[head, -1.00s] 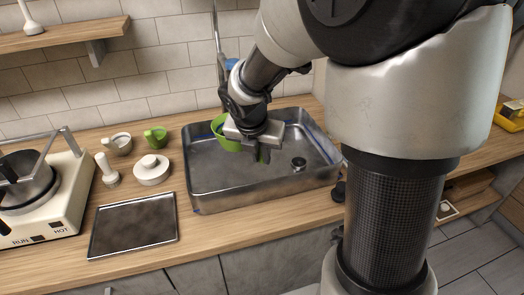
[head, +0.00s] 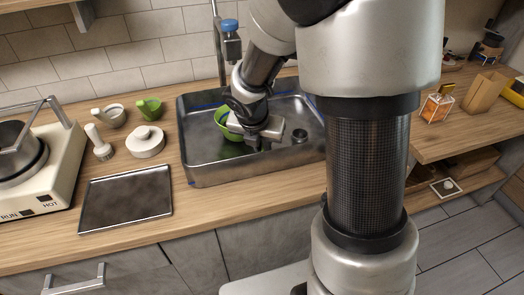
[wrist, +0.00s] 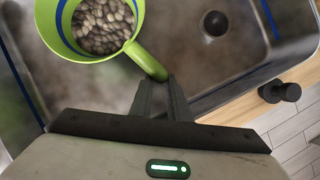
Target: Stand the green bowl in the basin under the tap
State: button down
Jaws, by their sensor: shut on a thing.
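The green bowl (head: 226,122) is over the inside of the metal basin (head: 240,174), left of its middle. My gripper (head: 262,143) is at the right of the bowl, partly covering it. In the wrist view the bowl (wrist: 85,55) looks upright, with a blue band and many brown pebble-like pieces inside. There my gripper (wrist: 163,86) is shut on the end of its short green handle (wrist: 146,62). The tap (head: 230,38) with a blue top stands behind the basin, partly hidden by my arm. I cannot tell whether the bowl touches the basin floor.
The round drain (head: 299,135) is at the basin's right. On the counter to the left are a green cup (head: 148,106), a grey mortar-like cup (head: 108,117), a white lidded pot (head: 145,143) and a dark tray (head: 125,198). A cooker (head: 48,180) stands further left.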

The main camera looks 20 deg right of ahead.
jog(key=shift+f, duration=0.3)
jog(key=c, duration=1.7)
grip_release()
jog(key=s+a+r+m+p, duration=0.1)
jog(key=s+r+m+p, duration=0.1)
jog(key=s+r+m, duration=0.45)
jog(key=s+r+m+p, duration=0.2)
jog(key=s+r+m, duration=0.2)
jog(key=r+m, duration=0.55)
jog(key=s+r+m+y, duration=0.1)
jog(key=s+r+m, duration=0.1)
jog(key=s+m, duration=0.1)
jog(key=s+a+r+m+t, duration=0.1)
jog(key=s+r+m, duration=0.1)
jog(key=s+m, duration=0.2)
jog(key=s+a+r+m+y, duration=0.1)
jog(key=s+r+m, duration=0.2)
jog(key=m, duration=0.3)
jog(key=shift+s+t+y, duration=0.15)
jog(key=shift+t+y, duration=0.15)
